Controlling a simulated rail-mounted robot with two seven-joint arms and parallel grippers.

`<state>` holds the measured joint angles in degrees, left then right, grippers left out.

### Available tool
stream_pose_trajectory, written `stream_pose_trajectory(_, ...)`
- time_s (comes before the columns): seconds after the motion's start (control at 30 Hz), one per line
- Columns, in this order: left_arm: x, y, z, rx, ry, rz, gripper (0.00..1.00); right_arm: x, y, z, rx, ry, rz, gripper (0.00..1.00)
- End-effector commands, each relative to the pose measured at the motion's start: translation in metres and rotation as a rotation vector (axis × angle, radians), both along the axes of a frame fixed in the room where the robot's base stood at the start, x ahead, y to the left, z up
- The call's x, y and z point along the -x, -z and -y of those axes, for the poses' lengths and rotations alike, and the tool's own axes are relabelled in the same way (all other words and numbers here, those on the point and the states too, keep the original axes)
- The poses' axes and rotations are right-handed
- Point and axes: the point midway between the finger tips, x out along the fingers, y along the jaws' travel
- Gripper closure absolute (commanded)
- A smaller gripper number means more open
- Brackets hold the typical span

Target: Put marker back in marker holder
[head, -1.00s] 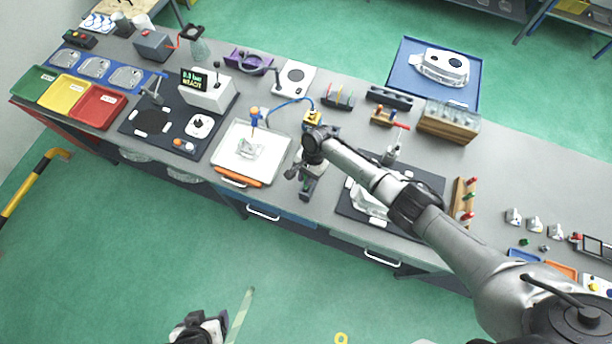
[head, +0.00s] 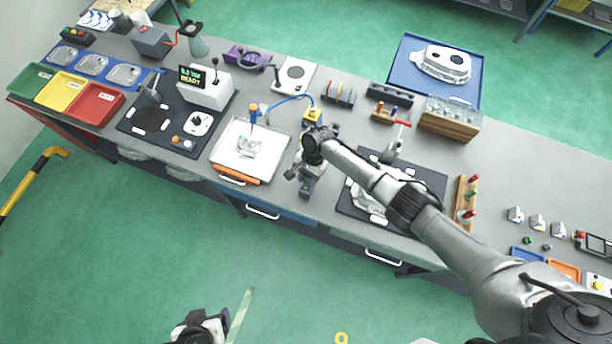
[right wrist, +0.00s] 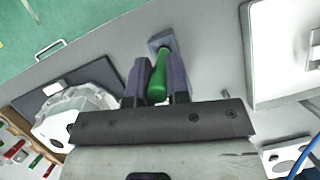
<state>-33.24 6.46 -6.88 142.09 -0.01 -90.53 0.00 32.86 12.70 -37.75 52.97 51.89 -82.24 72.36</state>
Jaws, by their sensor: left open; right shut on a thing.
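My right gripper (right wrist: 155,88) is shut on a green marker (right wrist: 158,82), which lies between its two dark fingers in the right wrist view. A grey block-like piece (right wrist: 163,42) shows at the marker's far end; I cannot tell whether it is joined to it. In the head view this gripper (head: 305,180) is over the bench's front part, and the marker is too small to make out. A dark rack with upright coloured sticks, seemingly the marker holder (head: 338,97), stands farther back, apart from the gripper. My left gripper (head: 202,328) is open and empty over the floor, away from the bench.
A white tray (head: 224,157) lies left of the right gripper. A dark mat (head: 350,205) with a casting (head: 370,197) lies to its right. A yellow-topped device (head: 312,116) with a blue hose stands behind it. A wooden rack (head: 461,205) is farther right.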

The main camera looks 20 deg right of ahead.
Motion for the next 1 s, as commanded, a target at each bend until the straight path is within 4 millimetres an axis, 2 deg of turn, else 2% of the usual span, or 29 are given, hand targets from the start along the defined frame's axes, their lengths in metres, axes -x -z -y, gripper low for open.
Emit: stream_pose_trajectory(1.0,0.000,0.018,0.000,0.000,0.000,0.000,0.25,0.000,0.025,0.000,-0.001,0.000,-0.001,1.00)
